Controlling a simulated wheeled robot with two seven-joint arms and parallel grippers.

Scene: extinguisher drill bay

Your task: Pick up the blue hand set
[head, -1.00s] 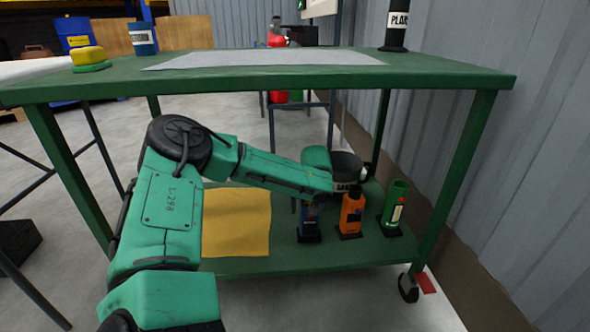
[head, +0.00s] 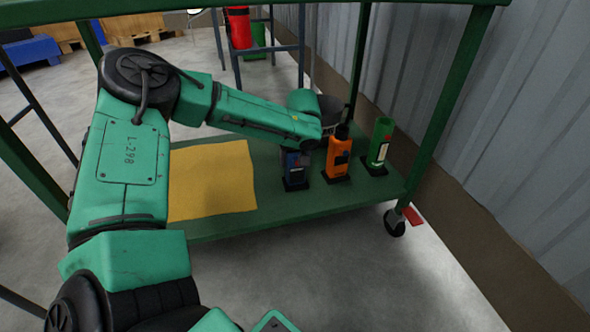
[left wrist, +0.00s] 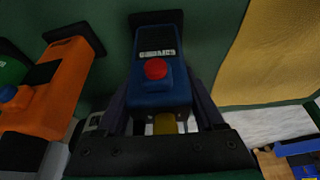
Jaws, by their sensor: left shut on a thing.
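The blue hand set (head: 292,164) stands upright in a black base on the lower shelf of the green cart, its top partly hidden by my left arm in the head view. In the left wrist view the blue hand set (left wrist: 158,85) shows a red button and a dark label. My left gripper (left wrist: 162,108) is shut on it, with a finger along each side. In the head view the fingers are mostly hidden by the forearm. My right gripper is not in view.
An orange hand set (head: 338,153) and a green one (head: 379,145) stand in black bases to the right on the shelf (head: 290,208). A yellow sheet (head: 212,180) lies to the left. The cart's top and legs frame the space, with a corrugated wall (head: 500,120) at right.

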